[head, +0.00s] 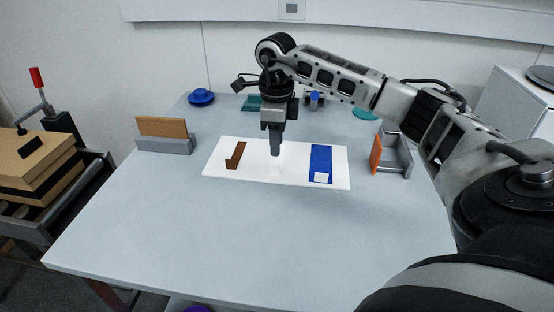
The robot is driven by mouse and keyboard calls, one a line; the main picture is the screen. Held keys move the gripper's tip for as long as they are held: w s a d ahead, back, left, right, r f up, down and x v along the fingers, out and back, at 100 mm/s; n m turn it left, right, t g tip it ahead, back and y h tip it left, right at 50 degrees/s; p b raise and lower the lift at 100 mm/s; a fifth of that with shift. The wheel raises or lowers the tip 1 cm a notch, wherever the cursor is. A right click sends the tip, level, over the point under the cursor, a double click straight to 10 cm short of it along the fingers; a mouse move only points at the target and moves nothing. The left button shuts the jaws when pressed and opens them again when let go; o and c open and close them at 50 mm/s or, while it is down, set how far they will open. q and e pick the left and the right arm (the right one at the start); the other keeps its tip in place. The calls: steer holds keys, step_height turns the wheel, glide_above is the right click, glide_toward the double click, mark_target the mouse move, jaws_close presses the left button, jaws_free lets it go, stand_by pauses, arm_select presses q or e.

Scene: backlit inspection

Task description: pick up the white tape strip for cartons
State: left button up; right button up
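A white flat panel (221,161) lies on the table. On it are a brown check-shaped piece (236,156) at the left and a blue rectangle (320,158) with a small white patch (320,177) at its near end. My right gripper (275,153) points straight down over the middle of the panel. Its fingers overlap in this view, so their opening cannot be told. Below the fingertips is a very faint pale shape; I cannot tell whether it is the white tape strip or a reflection. My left gripper is not in view.
A grey holder with a brown board (162,127) stands at left, and an orange piece (376,154) by a grey bracket (399,160) at right. A blue round object (201,97) and teal items lie at the back. The table front (230,240) is clear.

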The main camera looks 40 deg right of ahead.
mark_target(275, 162)
steer(key=shift+a+f+p, duration=0.2)
steer(key=shift+f+p, duration=0.4)
steer(key=shift+f, duration=2.8)
jaws_close()
